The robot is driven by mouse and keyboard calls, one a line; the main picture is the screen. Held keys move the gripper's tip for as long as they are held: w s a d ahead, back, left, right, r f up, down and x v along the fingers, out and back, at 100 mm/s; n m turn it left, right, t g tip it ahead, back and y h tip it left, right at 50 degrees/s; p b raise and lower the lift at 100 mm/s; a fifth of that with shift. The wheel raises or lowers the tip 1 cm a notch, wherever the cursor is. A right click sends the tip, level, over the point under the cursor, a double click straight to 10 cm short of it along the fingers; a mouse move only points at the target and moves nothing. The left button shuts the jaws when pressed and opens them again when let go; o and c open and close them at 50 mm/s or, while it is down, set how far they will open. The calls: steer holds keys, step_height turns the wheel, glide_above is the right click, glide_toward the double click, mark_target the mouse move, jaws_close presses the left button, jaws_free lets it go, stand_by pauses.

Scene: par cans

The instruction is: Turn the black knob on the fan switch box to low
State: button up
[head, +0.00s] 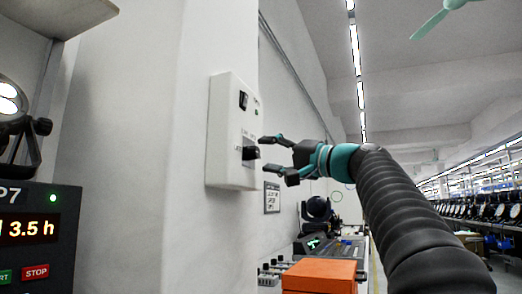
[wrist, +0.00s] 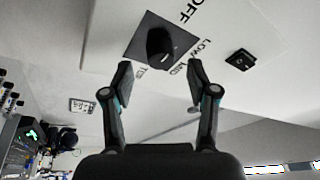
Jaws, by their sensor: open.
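The white fan switch box (head: 222,150) is mounted on the wall left of centre in the head view. Its black knob (head: 250,153) sticks out of the lower front face. In the wrist view the knob (wrist: 160,46) sits on a dark square plate, with OFF, LOW and MID lettering around it; which label it points to is unclear. My gripper (head: 266,154) is open and faces the knob from the right. In the wrist view its fingertips (wrist: 160,70) are spread either side of the knob's line, just short of it, with nothing held.
A black rocker switch (head: 243,100) is above the knob on the box. A sign (head: 272,197) hangs on the wall below. An orange box (head: 320,275) stands below my arm. A timer panel (head: 35,235) is at lower left. A teal fan (head: 432,24) hangs at upper right.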

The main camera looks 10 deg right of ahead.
mark_target(254, 153)
steer(key=shift+x, duration=1.4)
jaws_close()
steer(key=shift+r+p, duration=0.1)
steer(key=shift+p, duration=0.4)
